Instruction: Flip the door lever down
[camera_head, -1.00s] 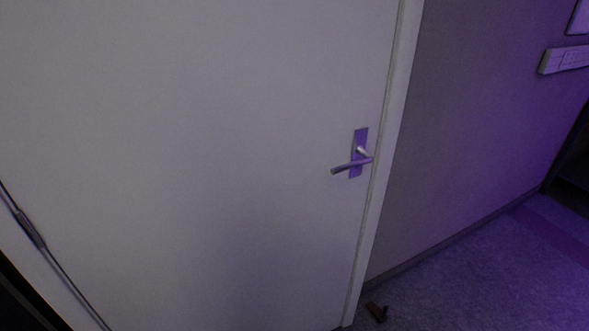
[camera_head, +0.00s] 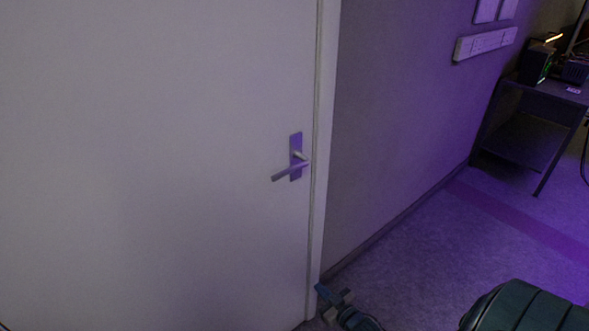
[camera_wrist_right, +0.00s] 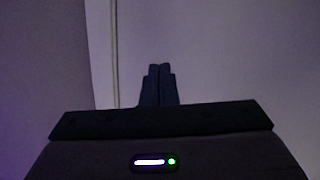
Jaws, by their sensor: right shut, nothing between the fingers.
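The door lever (camera_head: 290,171) is a metal handle on an upright plate near the right edge of a pale door (camera_head: 150,150). The lever points left, its free end slightly lower than its pivot. My right gripper (camera_head: 333,294) is at the bottom of the head view, below and to the right of the lever and apart from it. In the right wrist view its two dark fingers (camera_wrist_right: 158,84) are together and empty, with a pale surface and a vertical edge behind them. The lever does not show in the wrist view. My left gripper is not in view.
The door frame (camera_head: 325,130) stands right of the lever, then a grey wall (camera_head: 400,130) with a socket strip (camera_head: 485,43). A dark table (camera_head: 545,98) with equipment stands at the far right. The floor (camera_head: 430,250) between is clear.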

